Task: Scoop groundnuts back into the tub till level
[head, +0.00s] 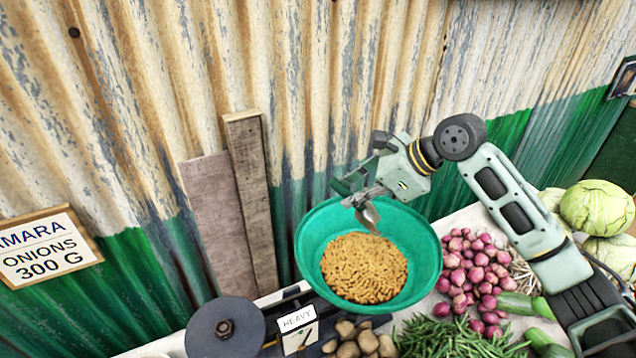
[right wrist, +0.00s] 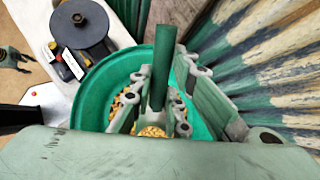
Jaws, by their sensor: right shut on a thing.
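A wide green tub (head: 424,245) holds a mound of tan groundnuts (head: 364,268) in its middle. My right gripper (head: 362,192) is above the tub's back rim, shut on a small metal scoop (head: 369,216). The scoop's bowl hangs over the back part of the tub, above the nuts. In the right wrist view the scoop's dark green handle (right wrist: 160,70) stands between the fingers. Nuts show between the fingertips there, but I cannot tell whether they lie in the scoop or the tub.
A balance with a dark round plate (head: 226,330) and a HEAVY label (head: 297,319) stands left of the tub. Potatoes (head: 358,340), onions (head: 470,268), green beans (head: 450,338) and cabbages (head: 597,207) crowd the front and right. A corrugated wall (head: 330,90) with leaning boards (head: 250,200) stands close behind.

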